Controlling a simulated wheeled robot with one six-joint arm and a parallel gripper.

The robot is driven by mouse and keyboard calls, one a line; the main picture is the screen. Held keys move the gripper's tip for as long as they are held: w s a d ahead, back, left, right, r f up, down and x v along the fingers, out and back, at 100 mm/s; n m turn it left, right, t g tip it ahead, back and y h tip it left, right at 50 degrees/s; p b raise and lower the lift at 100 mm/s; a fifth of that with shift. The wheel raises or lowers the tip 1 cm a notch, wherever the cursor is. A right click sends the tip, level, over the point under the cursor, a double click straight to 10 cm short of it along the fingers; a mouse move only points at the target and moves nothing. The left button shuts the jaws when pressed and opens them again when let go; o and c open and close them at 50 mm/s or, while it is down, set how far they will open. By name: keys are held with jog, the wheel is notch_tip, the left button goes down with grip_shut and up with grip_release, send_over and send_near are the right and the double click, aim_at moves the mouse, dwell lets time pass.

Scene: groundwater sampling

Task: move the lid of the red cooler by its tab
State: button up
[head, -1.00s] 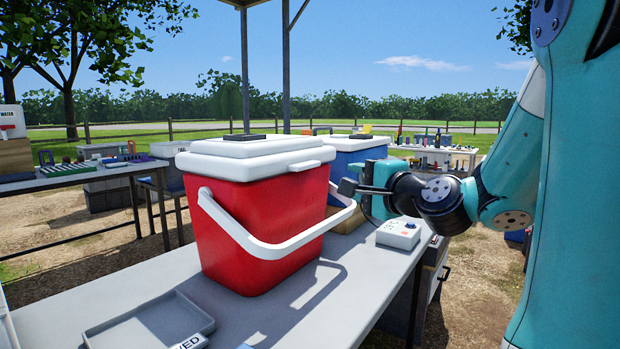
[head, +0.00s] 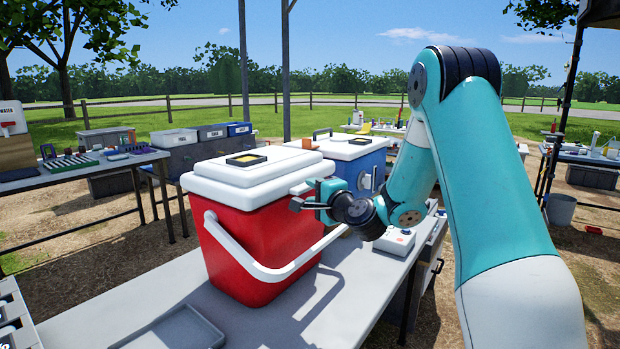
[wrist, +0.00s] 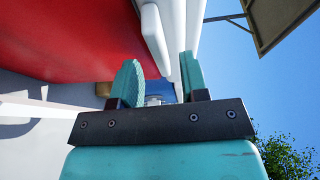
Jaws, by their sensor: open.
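The red cooler (head: 255,240) stands on the grey table with its white lid (head: 245,165) on. The lid's white tab (head: 302,187) juts from its right front edge, partly hidden by my gripper. My gripper (head: 298,204) is open beside the cooler, close to the tab. In the wrist view the tab (wrist: 153,38) lies ahead, in line with the gap between my fingertips (wrist: 160,75). The red wall (wrist: 60,35) fills the left and the white lid (wrist: 181,25) is at the upper middle. I cannot tell whether the fingers touch the tab.
The cooler's white carrying handle (head: 235,258) hangs across its front below my gripper. A blue cooler (head: 352,165) stands behind at right. A white boxed device (head: 395,241) sits at the table's right side, and a grey tray (head: 178,330) lies in front.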

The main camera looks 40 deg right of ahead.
jog(key=shift+w+d+p, duration=0.1)
jog(key=shift+w+p, duration=0.2)
jog(key=shift+w, duration=0.85)
